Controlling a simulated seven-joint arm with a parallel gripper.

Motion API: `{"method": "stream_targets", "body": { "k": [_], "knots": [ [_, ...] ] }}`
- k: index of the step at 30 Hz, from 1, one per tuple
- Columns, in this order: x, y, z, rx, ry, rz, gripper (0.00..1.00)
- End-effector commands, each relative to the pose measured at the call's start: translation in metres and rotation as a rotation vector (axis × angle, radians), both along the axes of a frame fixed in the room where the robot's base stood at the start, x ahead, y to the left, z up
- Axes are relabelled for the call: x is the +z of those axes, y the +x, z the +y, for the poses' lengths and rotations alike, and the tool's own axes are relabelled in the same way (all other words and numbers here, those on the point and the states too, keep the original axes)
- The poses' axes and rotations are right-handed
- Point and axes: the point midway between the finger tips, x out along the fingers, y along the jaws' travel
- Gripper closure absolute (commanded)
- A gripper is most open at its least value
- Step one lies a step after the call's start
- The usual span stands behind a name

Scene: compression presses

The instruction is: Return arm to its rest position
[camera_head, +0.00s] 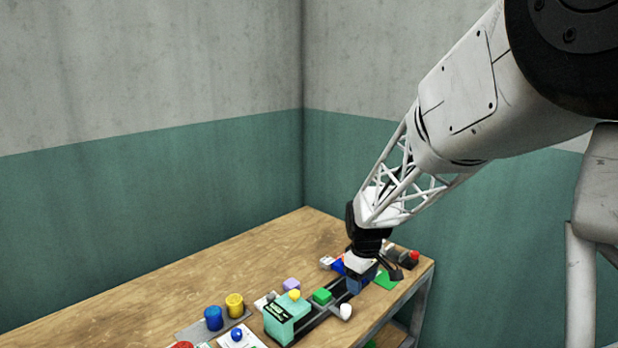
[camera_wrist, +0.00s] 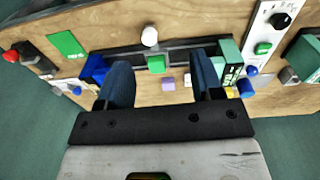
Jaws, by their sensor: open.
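My gripper (camera_head: 380,273) is at the end of my outstretched arm, low over the right part of the wooden table (camera_head: 180,285). In the wrist view its two dark blue fingers (camera_wrist: 160,78) are spread wide apart with nothing held between them. A press lies below, with a dark rail, a teal end block (camera_head: 287,318) and a blue end block (camera_wrist: 94,68). A green block (camera_head: 322,296) sits on the rail between the ends; it also shows beyond the fingers in the wrist view (camera_wrist: 156,64). A white knob (camera_head: 345,311) is at the rail's side.
A blue cylinder (camera_head: 213,318) and a yellow cylinder (camera_head: 235,305) stand on a grey plate at the left. A purple block (camera_head: 291,285), a green flat square (camera_wrist: 67,44) and a red button (camera_head: 414,255) are near the press. Walls (camera_head: 150,190) meet behind the table.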

Motion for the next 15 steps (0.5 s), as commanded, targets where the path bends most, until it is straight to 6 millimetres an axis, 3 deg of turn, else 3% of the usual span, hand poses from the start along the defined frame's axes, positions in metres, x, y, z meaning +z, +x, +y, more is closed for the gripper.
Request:
{"method": "stream_targets", "body": {
  "k": [3, 15],
  "knots": [
    [0.022, -0.024, -0.006, -0.059, 0.003, -0.015, 0.4],
    [0.075, -0.106, -0.022, -0.26, 0.022, -0.058, 0.4]
  ]
}}
